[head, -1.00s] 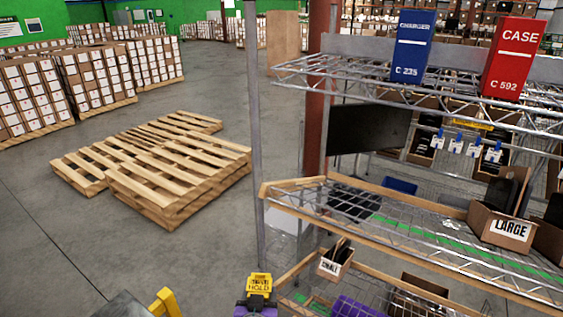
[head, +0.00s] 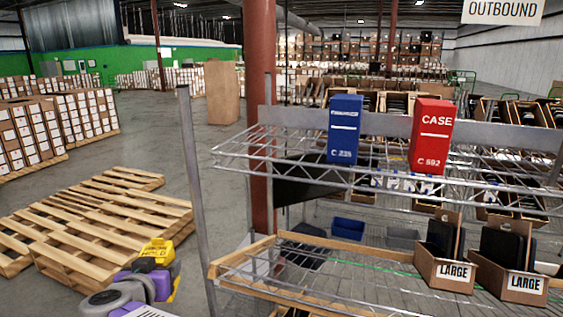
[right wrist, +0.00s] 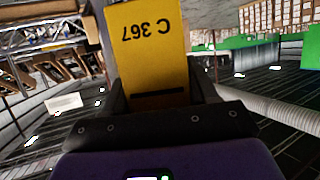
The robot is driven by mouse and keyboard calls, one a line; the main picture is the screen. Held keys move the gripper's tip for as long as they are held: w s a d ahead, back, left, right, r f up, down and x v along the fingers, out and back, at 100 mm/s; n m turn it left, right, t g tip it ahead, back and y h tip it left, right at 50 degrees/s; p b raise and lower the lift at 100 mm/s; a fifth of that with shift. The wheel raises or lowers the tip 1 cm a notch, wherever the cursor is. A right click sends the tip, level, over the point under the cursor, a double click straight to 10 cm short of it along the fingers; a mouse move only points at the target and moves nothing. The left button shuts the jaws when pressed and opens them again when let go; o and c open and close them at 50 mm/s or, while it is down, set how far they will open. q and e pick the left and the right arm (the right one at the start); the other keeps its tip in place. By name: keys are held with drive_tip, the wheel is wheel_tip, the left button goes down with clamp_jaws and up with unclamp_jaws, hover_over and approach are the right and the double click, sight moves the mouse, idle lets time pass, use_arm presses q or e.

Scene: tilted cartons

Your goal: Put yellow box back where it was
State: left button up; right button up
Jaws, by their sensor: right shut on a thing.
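The yellow box (head: 155,251) is low in the head view, left of the shelf rack's front post. My right gripper (head: 150,268) is shut on it and holds it in the air. In the right wrist view the yellow box (right wrist: 152,45) sits between the dark fingers of my right gripper (right wrist: 160,92), its label "C 367" upside down. On the top wire shelf (head: 270,150) stand an upright blue box (head: 345,128) marked "C 235" and an upright red box (head: 431,136) marked "C 592". My left gripper is not in view.
The lower shelf (head: 240,257) has open cartons (head: 444,270) marked "LARGE" at its right and bare wire at its left. A grey post (head: 196,195) stands between my right gripper and the rack. Wooden pallets (head: 110,230) lie on the floor at left.

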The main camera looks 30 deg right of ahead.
drive_tip(key=s+d+r+p, duration=0.2)
drive_tip(key=d+r, duration=0.2)
drive_tip(key=r, duration=0.6)
drive_tip(key=s+d+r+p, duration=0.1)
drive_tip(key=d+r+p, duration=0.15)
drive_tip(key=r, duration=0.75)
drive_tip(key=s+d+r+p, duration=0.2)
drive_tip(key=d+r, duration=0.2)
drive_tip(key=r, duration=0.6)
drive_tip(key=d+r+p, duration=0.7)
drive_tip(key=d+r, duration=0.4)
drive_tip(key=d, duration=0.5)
drive_tip(key=shift+h, duration=0.3)
drive_tip(key=shift+s+a+f, duration=0.1)
drive_tip(key=shift+s+f, duration=0.05)
drive_tip(key=shift+f, duration=2.4)
drive_tip(key=shift+s+a+f, duration=0.1)
drive_tip(key=shift+s+f, duration=0.05)
drive_tip(key=shift+f, duration=2.35)
drive_tip(key=shift+f, duration=0.1)
drive_tip(key=o, duration=1.1)
drive_tip(key=shift+o, duration=0.2)
drive_tip(key=v, duration=1.2)
